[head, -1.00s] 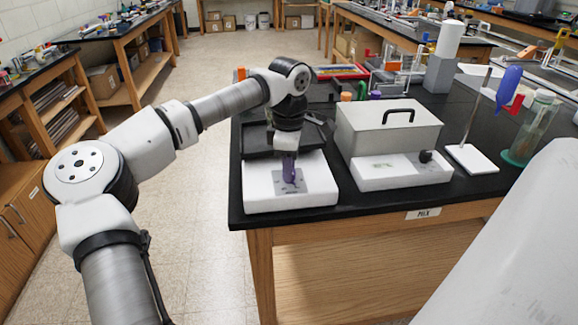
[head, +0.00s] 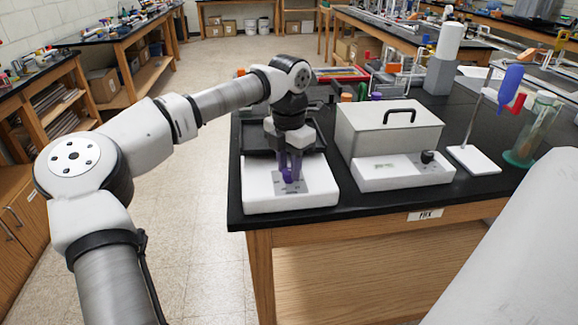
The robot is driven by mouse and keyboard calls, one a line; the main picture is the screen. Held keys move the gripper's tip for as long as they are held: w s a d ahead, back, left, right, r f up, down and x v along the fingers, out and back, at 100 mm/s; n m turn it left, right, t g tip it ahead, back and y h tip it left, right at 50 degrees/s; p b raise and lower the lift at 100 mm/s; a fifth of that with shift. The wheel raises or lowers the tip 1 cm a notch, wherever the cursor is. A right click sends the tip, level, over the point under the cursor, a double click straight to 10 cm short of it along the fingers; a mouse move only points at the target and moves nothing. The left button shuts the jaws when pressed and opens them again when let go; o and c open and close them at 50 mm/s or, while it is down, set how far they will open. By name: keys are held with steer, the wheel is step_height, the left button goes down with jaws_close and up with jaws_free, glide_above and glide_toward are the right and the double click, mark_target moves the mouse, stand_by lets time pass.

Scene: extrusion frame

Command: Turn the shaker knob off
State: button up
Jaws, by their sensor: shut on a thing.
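The shaker (head: 262,200) is a white box with a dark flat tray (head: 311,131) at its back, standing at the near left corner of the black bench. A grey panel (head: 318,183) lies on its front top. My gripper (head: 288,177) points straight down over this panel, its two purple fingers side by side. It is shut on the shaker knob, which the fingertips mostly hide, so I cannot read the knob's setting.
A grey lidded bath (head: 385,137) with a black handle and its own black knob (head: 427,157) stands close on the right. A stand with a white base (head: 474,160) and a glass cylinder (head: 532,130) are farther right. The floor left of the bench is clear.

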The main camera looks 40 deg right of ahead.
mark_target(289, 170)
steer(key=shift+n, duration=0.9)
steer(key=o, duration=1)
steer(key=shift+r, duration=0.1)
step_height(289, 170, up, 14)
steer(key=shift+f+b, duration=0.15)
steer(key=shift+b, duration=0.45)
